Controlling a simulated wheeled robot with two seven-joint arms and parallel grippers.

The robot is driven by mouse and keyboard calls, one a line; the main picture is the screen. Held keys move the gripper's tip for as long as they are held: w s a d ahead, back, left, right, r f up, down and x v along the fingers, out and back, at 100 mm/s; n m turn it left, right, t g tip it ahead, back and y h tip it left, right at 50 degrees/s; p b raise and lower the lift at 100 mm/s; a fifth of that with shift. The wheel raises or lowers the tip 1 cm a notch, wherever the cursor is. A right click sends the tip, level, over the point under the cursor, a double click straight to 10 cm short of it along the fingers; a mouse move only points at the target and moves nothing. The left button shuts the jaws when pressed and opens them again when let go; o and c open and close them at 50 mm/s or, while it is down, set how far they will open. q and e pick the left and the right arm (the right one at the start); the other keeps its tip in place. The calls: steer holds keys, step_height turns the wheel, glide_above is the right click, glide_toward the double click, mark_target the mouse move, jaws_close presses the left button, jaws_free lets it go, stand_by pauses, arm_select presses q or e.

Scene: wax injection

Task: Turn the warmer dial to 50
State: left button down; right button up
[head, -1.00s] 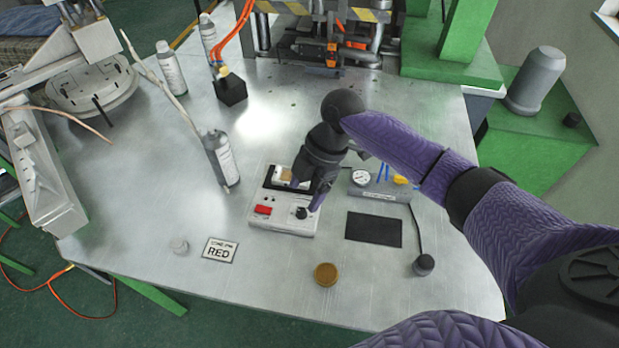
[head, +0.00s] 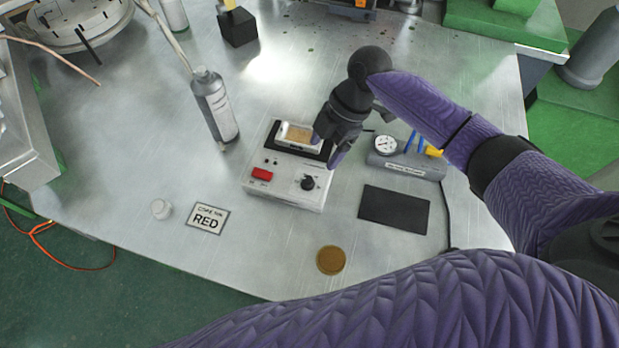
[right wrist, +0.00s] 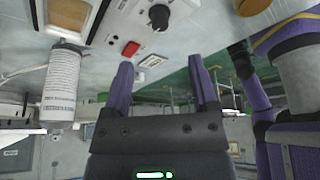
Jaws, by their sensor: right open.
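The warmer (head: 286,190) is a white box with a red switch (head: 262,174), a black dial (head: 308,183) and a dark-rimmed tray holding tan material (head: 297,134) at its back. The dial also shows at the top of the right wrist view (right wrist: 158,17); its setting is too small to read. My right gripper (head: 328,148) is open and empty, above the warmer's back right part, behind the dial and apart from it. In the right wrist view its two purple fingers (right wrist: 160,66) are spread with nothing between them. My left gripper is not in view.
A grey gauge block (head: 405,163) and a black mat (head: 394,209) lie right of the warmer. A bottle (head: 214,106) stands back left.

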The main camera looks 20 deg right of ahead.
mark_target(308, 179)
steer(key=b+x, duration=0.1)
steer(key=x, duration=0.6)
steer(key=shift+a+f+b, duration=0.2)
steer(key=shift+f+b, duration=0.1)
steer(key=shift+a+f, duration=0.1)
steer(key=shift+f, duration=0.3)
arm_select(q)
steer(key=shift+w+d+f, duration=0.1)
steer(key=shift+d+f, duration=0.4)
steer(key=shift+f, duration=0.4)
arm_select(e)
steer(key=shift+a+f, duration=0.1)
steer(key=shift+f, duration=0.05)
steer(key=c, duration=0.8)
jaws_close()
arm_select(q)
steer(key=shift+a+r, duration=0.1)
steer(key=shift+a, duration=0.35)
